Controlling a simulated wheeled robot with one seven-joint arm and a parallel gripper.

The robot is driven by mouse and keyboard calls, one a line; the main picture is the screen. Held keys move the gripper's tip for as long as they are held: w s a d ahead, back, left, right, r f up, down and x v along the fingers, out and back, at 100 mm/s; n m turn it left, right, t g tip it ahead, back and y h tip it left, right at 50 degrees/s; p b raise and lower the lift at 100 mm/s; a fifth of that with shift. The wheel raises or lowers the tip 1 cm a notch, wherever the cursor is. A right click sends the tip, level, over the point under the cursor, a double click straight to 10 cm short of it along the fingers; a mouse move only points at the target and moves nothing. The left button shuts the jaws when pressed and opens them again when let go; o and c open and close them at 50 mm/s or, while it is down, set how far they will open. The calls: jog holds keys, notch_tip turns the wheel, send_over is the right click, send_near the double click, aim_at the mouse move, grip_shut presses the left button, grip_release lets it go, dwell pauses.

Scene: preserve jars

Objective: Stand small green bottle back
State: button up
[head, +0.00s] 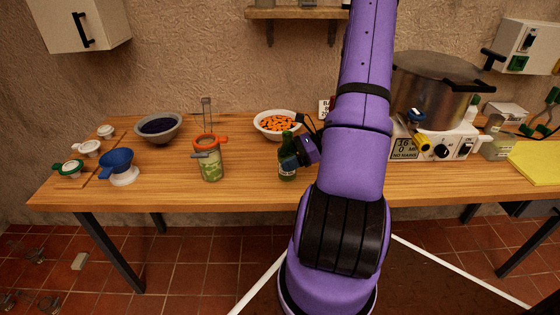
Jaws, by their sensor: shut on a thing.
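The small green bottle (286,170) stands upright, or nearly so, near the front edge of the wooden table (240,186), left of my arm. My gripper (291,159) is shut on it at its middle, reaching in from the right. The bottle's neck shows above the gripper and its base below. I cannot tell whether its base touches the table. My purple arm hides the table directly to the right of it.
A jar with an orange clamp (211,165) stands to the left. Behind are a bowl of orange pieces (278,126) and a grey bowl of dark fruit (158,127). A blue funnel (117,162) is far left. A large pot (435,88) stands right.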

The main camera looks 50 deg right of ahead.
aim_at(280, 160)
jog(key=shift+w+d, duration=0.25)
jog(key=shift+w, duration=0.55)
jog(key=shift+w+d+f, duration=0.1)
jog(key=shift+w+d, duration=0.1)
jog(key=shift+w, duration=0.35)
jog(key=shift+w+d+f, duration=0.1)
jog(key=shift+w+d, duration=0.05)
jog(key=shift+w, duration=0.35)
notch_tip(280, 160, down, 2)
jog(key=shift+f, duration=0.45)
jog(key=shift+c, duration=0.5)
jog(key=shift+s, duration=0.1)
jog(key=shift+c, duration=1)
jog(key=o, duration=1.3)
jog(key=shift+f, duration=0.1)
jog(key=shift+f, duration=0.1)
